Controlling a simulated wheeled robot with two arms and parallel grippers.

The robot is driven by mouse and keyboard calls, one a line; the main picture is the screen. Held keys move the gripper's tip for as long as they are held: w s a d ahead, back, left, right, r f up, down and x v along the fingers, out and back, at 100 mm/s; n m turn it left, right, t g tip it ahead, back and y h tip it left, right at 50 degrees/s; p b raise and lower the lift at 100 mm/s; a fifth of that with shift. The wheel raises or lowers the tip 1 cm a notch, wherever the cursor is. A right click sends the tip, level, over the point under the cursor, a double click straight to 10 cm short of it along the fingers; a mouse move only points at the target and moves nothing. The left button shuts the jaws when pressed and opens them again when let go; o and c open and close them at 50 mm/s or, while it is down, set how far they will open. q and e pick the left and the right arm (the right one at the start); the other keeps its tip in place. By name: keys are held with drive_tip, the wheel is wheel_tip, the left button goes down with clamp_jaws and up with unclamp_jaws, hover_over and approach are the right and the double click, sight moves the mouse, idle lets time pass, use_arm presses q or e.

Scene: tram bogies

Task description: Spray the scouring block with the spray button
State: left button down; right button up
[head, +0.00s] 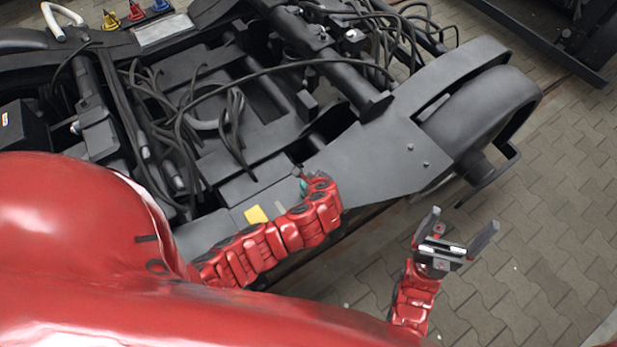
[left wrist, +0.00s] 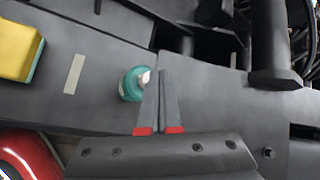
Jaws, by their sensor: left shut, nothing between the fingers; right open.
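The yellow scouring block (head: 256,214) lies on the grey bogie frame; in the left wrist view the yellow block (left wrist: 17,48) shows a green edge at the far left. A teal spray bottle (left wrist: 131,86) with a white top (left wrist: 144,78) is on the same frame, and a bit of teal (head: 303,186) shows beside my left gripper in the head view. My left gripper (left wrist: 163,75) is shut and empty, its fingertips right beside the white top; I cannot tell whether they touch. My right gripper (head: 465,217) is open and empty over the paved floor.
A pale strip (left wrist: 74,74) lies on the frame between block and bottle. Dark cables (head: 235,130) and beams fill the bogie's middle. A large wheel (head: 475,115) stands at its right end. Small red, yellow and blue items (head: 134,12) are at the back left. Paving at the right is clear.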

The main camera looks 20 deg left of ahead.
use_arm(q)
drive_tip(key=shift+f+b, duration=0.4)
drive_tip(key=shift+f, duration=0.1)
idle(0.3)
idle(0.4)
drive_tip(key=shift+r+p, duration=0.75)
drive_tip(key=shift+r, duration=0.2)
wheel_tip(320, 180, up, 5)
drive_tip(key=p, duration=0.3)
drive_tip(key=shift+p, duration=0.4)
idle(0.3)
